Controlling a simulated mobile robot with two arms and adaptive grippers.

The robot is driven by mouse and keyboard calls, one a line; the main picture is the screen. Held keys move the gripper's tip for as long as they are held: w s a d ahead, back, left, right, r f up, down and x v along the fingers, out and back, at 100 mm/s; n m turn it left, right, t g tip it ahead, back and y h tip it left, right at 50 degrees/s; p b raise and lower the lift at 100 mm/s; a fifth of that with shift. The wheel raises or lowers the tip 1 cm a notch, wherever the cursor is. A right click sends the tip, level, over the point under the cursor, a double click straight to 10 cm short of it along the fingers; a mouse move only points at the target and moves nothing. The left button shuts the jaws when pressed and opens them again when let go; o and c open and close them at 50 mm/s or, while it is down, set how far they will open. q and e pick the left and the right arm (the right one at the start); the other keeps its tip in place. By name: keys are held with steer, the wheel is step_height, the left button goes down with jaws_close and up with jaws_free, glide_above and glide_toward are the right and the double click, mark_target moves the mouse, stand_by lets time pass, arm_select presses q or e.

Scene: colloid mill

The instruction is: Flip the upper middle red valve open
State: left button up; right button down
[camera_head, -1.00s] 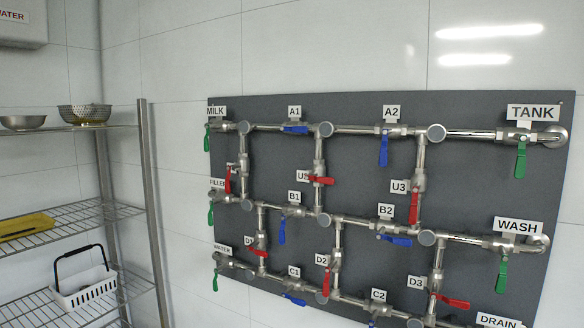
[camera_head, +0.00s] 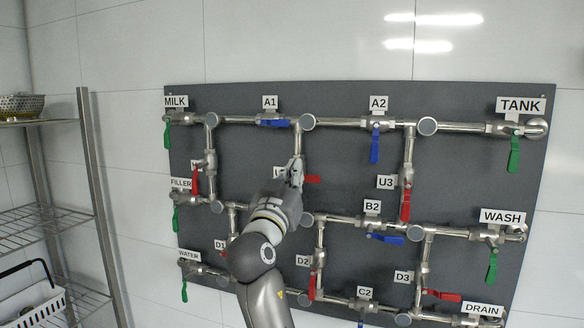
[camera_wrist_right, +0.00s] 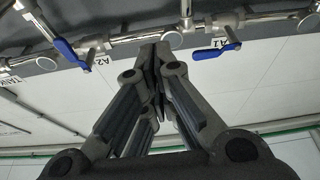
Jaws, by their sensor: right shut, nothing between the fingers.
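The upper middle red valve's handle (camera_head: 312,179) points right, level, across its vertical pipe on the dark panel. Its body and label are mostly hidden behind my right gripper. My right gripper (camera_head: 296,165) is in front of that pipe, beside the handle's left end; I cannot tell whether it touches. In the right wrist view my right gripper (camera_wrist_right: 158,52) has its fingers together with nothing between them. The red handle cannot be made out there. My left gripper is not in view.
The blue A1 handle (camera_head: 275,124) is above left, the blue A2 handle (camera_head: 375,148) above right. The U3 red handle (camera_head: 405,204) hangs down to the right. My right arm covers the B1 area. A wire shelf (camera_head: 30,225) stands at left.

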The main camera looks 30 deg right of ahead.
steer(key=shift+s+d, duration=0.1)
steer(key=shift+d, duration=0.05)
step_height(320, 180, up, 4)
steer(key=f+p, duration=0.1)
steer(key=p, duration=0.4)
glide_above(311, 179)
steer(key=s+a, duration=0.1)
steer(key=a, duration=0.1)
steer(key=shift+d+f+p, duration=0.15)
steer(key=shift+f+p, duration=0.3)
steer(key=shift+f, duration=1.45)
